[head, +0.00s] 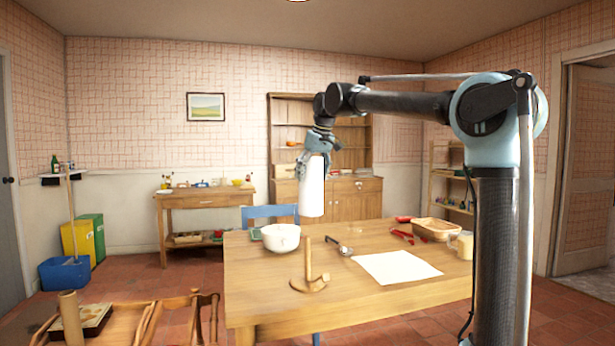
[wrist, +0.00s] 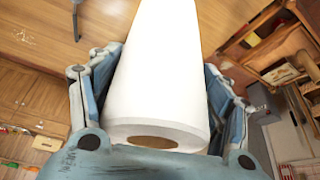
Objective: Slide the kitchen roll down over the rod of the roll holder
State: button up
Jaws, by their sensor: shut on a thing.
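The white kitchen roll (head: 312,192) hangs upright in my gripper (head: 317,158), above the table and apart from it. In the wrist view the roll (wrist: 155,75) fills the middle, with the fingers closed on both its sides and the hole of its core showing at the near end. The roll holder (head: 309,270) stands on the table, a wooden disc with a thin upright rod and a short peg at its side. The roll is higher than the rod's top and looks slightly to its right in the head view. Its depth relative to the rod is hard to tell.
On the table (head: 262,305), a white bowl (head: 281,238) stands left of the holder and a metal ladle (head: 340,247) lies right of it. A blue chair (head: 262,213) stands behind.

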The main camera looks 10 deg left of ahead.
send_near(309, 238)
jog(key=shift+x, duration=5.5)
jog(key=shift+f, duration=0.1)
jog(key=o, duration=1.2)
